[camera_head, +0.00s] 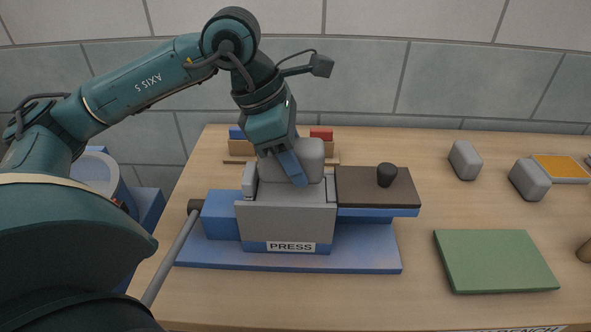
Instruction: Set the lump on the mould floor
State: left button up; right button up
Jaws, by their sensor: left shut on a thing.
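The grey lump (314,152) is in my left gripper (291,168), whose blue finger shows across its near side. The lump is over the open top of the grey mould (286,218) on the blue press, between the mould's side walls. The mould's front wall hides its floor, so I cannot tell whether the lump touches it. My right gripper is not in view.
A dark plate (355,189) with a black knob (386,175) lies right of the mould. Two grey lumps (465,160) (530,179), an orange-topped tray (563,167) and a green board (494,260) are further right. A lever bar (172,256) juts out front left.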

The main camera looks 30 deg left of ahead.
pick_arm(q)
notch_tip(320, 180, down, 2)
jog(key=shift+f, duration=0.2)
jog(key=shift+f, duration=0.1)
jog(key=shift+f+b, duration=0.15)
jog(key=shift+b, duration=0.15)
jog(key=o, duration=1.3)
jog(key=shift+o, duration=0.2)
jog(key=shift+r+p, duration=0.35)
jog(key=shift+p, duration=0.05)
jog(key=v, duration=1.2)
jog(key=shift+d, duration=0.1)
